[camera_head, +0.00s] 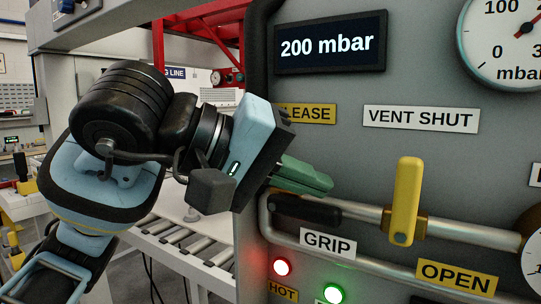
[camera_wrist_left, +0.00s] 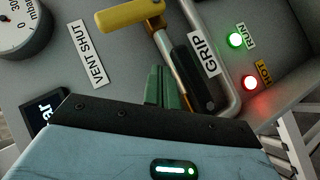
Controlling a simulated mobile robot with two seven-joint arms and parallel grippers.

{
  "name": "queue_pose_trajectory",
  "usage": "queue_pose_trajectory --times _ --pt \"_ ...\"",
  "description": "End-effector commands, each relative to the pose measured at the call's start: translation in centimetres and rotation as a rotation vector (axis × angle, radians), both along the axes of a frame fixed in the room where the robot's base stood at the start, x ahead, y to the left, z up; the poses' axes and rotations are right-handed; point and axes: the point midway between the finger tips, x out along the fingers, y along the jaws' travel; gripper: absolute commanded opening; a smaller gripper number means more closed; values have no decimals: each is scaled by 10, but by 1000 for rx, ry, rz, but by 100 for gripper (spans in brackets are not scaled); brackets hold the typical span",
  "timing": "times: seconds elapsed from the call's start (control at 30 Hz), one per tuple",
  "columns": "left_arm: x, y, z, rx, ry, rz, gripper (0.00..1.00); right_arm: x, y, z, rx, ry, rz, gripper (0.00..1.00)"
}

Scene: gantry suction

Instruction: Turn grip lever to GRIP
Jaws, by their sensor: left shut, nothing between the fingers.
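The grip lever (camera_head: 305,208) is a black handle on the grey panel, lying nearly level just above the white GRIP label (camera_head: 328,244). In the wrist view the black lever (camera_wrist_left: 190,75) lies beside the GRIP label (camera_wrist_left: 204,54). A yellow label ending in "LEASE" (camera_head: 312,114) is above, partly hidden by my gripper. My left gripper (camera_head: 318,182) has its green fingers shut and empty, just above the lever in the picture. In the wrist view the fingertips (camera_wrist_left: 163,75) are beside the lever; I cannot tell whether they touch it. My right gripper is not in view.
A yellow valve handle (camera_head: 407,200) stands upright on the pipe to the right, between VENT SHUT (camera_head: 420,119) and OPEN (camera_head: 456,278) labels. The display (camera_head: 330,46) reads 200 mbar. Red (camera_head: 282,267) and green (camera_head: 333,293) lamps glow below. A roller conveyor (camera_head: 180,240) is behind.

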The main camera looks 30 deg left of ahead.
Motion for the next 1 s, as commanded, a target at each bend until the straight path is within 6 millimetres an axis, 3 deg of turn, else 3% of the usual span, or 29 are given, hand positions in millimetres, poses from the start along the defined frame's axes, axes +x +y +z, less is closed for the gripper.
queue_pose_trajectory --times 0.8,1.0 --pt "0 -3 -4 -1 -1 0 0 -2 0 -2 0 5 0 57" --pt "-7 -1 9 0 -5 0 0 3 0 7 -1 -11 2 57"
